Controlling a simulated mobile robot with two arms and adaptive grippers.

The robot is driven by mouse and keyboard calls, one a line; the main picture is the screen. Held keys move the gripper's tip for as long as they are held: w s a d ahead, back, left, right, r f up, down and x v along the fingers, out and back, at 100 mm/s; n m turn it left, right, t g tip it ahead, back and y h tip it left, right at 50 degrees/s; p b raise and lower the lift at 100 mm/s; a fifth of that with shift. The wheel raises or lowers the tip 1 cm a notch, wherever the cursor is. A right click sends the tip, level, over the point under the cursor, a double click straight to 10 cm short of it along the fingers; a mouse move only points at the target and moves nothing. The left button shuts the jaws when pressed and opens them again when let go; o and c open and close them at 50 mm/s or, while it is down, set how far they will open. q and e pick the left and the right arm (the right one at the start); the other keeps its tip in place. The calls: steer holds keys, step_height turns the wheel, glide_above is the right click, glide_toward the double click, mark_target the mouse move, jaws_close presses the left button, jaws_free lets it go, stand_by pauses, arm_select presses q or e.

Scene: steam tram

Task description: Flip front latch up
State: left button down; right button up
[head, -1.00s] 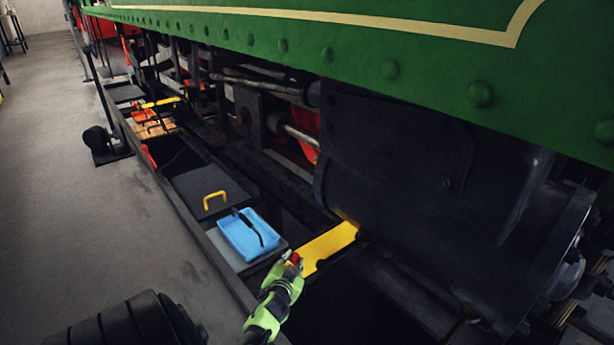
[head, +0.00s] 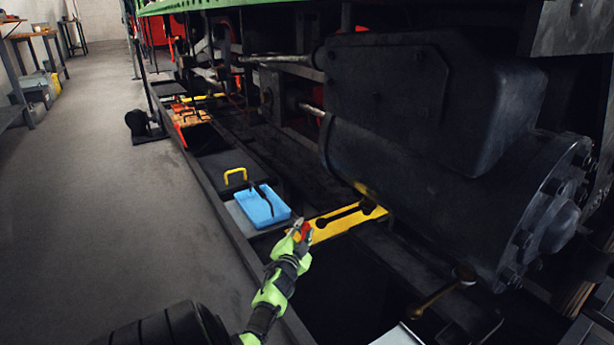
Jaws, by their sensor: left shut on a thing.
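My left gripper (head: 299,231) comes in from the bottom with its green and black arm. It is shut on a small red piece (head: 305,232) at the near end of a yellow bar (head: 340,221) that spans the pit. The red piece looks like the front latch, but its exact shape is mostly hidden by the fingers. A dark handle lies along the top of the yellow bar. My right gripper does not show in the head view.
A blue tray (head: 262,206) with a dark tool lies just beyond the bar. A yellow handle (head: 236,175) stands on a dark cover behind it. The black steam cylinder (head: 420,190) overhangs the pit on the right. The grey floor (head: 110,240) is clear at left.

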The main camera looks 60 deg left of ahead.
arm_select(q)
steer(key=shift+d, duration=0.1)
stand_by(0.3)
steer(key=c, duration=1.7)
jaws_free()
steer(key=shift+w, duration=0.1)
